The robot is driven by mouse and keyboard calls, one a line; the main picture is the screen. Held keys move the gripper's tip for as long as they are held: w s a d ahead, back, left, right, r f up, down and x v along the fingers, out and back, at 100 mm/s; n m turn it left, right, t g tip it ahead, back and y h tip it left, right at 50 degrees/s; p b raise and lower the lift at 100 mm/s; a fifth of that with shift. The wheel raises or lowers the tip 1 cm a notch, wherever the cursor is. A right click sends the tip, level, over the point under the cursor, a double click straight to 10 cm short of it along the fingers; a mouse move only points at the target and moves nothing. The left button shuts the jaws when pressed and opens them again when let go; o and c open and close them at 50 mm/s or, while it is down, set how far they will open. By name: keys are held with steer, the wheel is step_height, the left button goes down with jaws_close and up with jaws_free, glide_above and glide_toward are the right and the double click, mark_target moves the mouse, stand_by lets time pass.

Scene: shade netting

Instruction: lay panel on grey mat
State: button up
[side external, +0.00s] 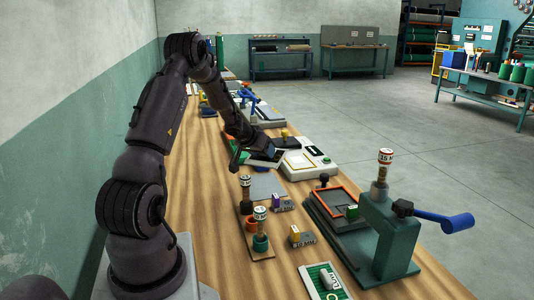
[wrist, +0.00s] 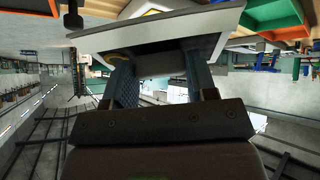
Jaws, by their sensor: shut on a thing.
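My gripper (side external: 243,156) is above the wooden bench in the side view, left of the white bench device. It is shut on a panel (side external: 268,157), a flat dark piece with a pale edge, which looks tilted. In the wrist view the panel (wrist: 215,40) spans the top between and beyond the two fingers of my gripper (wrist: 163,75), and its pale rim shows. The grey mat (side external: 267,186) lies flat on the bench, nearer the camera than the gripper. The panel is apart from the mat. The fingers' exact contact is partly hidden.
A white device (side external: 318,162) with a yellow-edged plate stands just right of the panel. A wooden stand (side external: 262,248) with upright handled tools is nearer the camera. An orange-rimmed frame (side external: 340,200) and a green crank press (side external: 388,240) are at the right.

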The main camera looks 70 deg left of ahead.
mark_target(261, 159)
steer(key=d, duration=0.1)
steer(key=s+d+r, duration=0.1)
steer(key=d, duration=0.1)
steer(key=shift+s+r, duration=0.2)
steer(key=shift+s, duration=0.1)
steer(key=shift+w+d+f+g+h, duration=0.1)
steer(key=shift+w+f+g+h, duration=0.15)
steer(key=shift+f, duration=0.35)
steer(key=shift+w+a+f+m+h, duration=0.2)
steer(key=shift+a+f+m+h, duration=0.15)
steer(key=shift+f+m, duration=0.25)
steer(key=shift+m+g+h, duration=0.55)
steer(key=shift+m+h, duration=0.05)
steer(key=shift+m, duration=0.2)
steer(key=a+f, duration=0.2)
steer(key=a, duration=0.1)
steer(key=shift+w+a+f, duration=0.25)
steer(key=shift+w+f, duration=0.15)
steer(key=shift+s+a+r+n+g, duration=0.1)
steer(key=shift+s+a+n+g, duration=0.3)
steer(key=shift+a, duration=0.2)
steer(key=shift+s+a+r+n+g, duration=0.1)
steer(key=shift+s+a+n+g, duration=0.25)
steer(key=shift+a, duration=0.2)
steer(key=shift+s+r, duration=0.1)
steer(key=shift+s+n+g+y, duration=0.1)
steer(key=shift+n+g+y, duration=0.2)
steer(key=shift+n+g, duration=0.2)
step_height(261, 159, down, 10)
steer(key=shift+f, duration=0.1)
